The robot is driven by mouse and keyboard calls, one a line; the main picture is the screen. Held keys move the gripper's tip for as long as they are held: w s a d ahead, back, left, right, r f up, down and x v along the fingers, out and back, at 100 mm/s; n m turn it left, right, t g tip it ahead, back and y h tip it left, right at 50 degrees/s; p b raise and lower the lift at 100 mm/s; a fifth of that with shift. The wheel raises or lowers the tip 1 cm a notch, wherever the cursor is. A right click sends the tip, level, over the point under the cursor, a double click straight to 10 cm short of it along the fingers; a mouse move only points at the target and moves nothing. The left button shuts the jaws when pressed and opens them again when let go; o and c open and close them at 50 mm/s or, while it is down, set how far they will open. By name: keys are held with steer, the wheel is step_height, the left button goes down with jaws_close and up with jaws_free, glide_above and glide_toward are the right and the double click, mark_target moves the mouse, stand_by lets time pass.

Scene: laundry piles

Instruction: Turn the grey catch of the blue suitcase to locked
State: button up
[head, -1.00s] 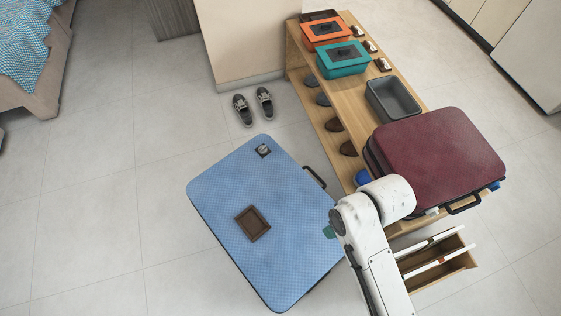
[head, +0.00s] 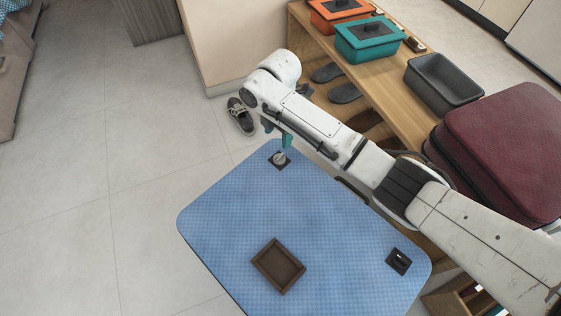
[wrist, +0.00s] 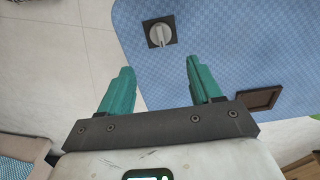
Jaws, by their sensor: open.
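The blue suitcase (head: 330,225) lies flat with its patterned top face up. It also shows in the wrist view (wrist: 230,30). The grey catch (wrist: 160,35) is a round knob with a raised grip on a dark square plate near the suitcase's corner. In the head view the catch (head: 279,157) sits at the far corner, partly covered by a finger. My gripper (wrist: 156,88) is open with teal fingers and nothing between them. In the wrist view the catch lies beyond the fingertips, between their lines, apart from both. A second, black catch (head: 399,260) sits at the right corner.
A brown tray (head: 268,268) lies on the suitcase. To the right, a wooden bench (head: 385,80) carries a dark red suitcase (head: 500,145), a grey bin (head: 440,85) and a teal box (head: 370,40). A shoe (head: 240,115) stands on the floor. The floor at left is clear.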

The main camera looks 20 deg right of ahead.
mark_target(281, 155)
steer(key=f+b, duration=0.1)
steer(key=f, duration=0.2)
steer(key=f+b, duration=0.2)
steer(key=f, duration=0.2)
steer(key=d+f+b, duration=0.1)
steer(key=f+b, duration=0.1)
steer(key=f, duration=0.2)
steer(key=shift+w, duration=0.2)
steer(key=shift+c, duration=0.4)
steer(key=c, duration=0.9)
